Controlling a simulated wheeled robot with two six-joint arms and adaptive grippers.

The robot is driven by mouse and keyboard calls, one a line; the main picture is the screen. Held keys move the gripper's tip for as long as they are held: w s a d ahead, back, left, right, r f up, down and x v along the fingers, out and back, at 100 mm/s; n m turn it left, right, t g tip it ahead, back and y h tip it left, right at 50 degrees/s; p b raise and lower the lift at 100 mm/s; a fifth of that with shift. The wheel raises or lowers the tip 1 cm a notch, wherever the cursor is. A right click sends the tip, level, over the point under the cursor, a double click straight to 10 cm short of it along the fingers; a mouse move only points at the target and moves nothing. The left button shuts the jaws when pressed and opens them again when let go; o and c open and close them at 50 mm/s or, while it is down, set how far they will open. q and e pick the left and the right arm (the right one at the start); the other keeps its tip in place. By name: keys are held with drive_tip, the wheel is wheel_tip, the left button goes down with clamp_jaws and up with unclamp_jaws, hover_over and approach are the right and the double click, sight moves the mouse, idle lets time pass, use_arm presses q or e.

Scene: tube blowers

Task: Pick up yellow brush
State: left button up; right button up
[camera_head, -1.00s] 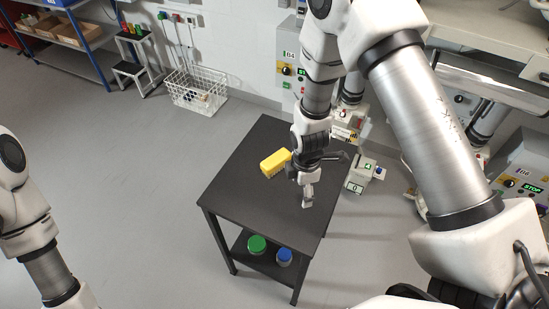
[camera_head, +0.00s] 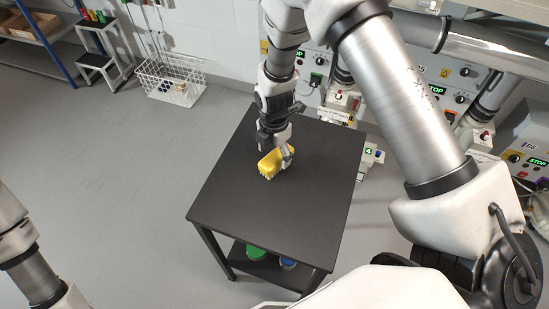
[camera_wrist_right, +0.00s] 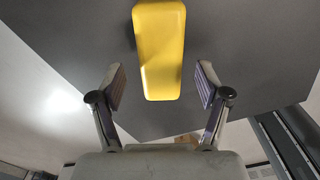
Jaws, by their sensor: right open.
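The yellow brush (camera_head: 269,164) lies on the dark table (camera_head: 290,215), toward its back left part. In the right wrist view the yellow brush (camera_wrist_right: 159,50) shows as a long block with its near end between my fingertips. My right gripper (camera_head: 283,155) is right at the brush in the head view. In the right wrist view my right gripper (camera_wrist_right: 161,87) is open, one finger on each side of the brush, with gaps on both sides. My left gripper is out of view; only part of my left arm shows at the left edge.
A green lid (camera_head: 256,251) and a blue lid (camera_head: 288,262) sit on the table's lower shelf. A white wire basket (camera_head: 170,80) stands by the wall. Machines with control panels (camera_head: 480,100) stand behind and to the right. The tabletop's front is clear.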

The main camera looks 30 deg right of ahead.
sight(276, 156)
drive_tip(key=f, duration=0.2)
drive_tip(key=f+p, duration=0.1)
drive_tip(key=shift+d+f, duration=0.2)
drive_tip(key=shift+f, duration=0.45)
drive_tip(key=c, duration=1.3)
drive_tip(key=shift+r, duration=0.1)
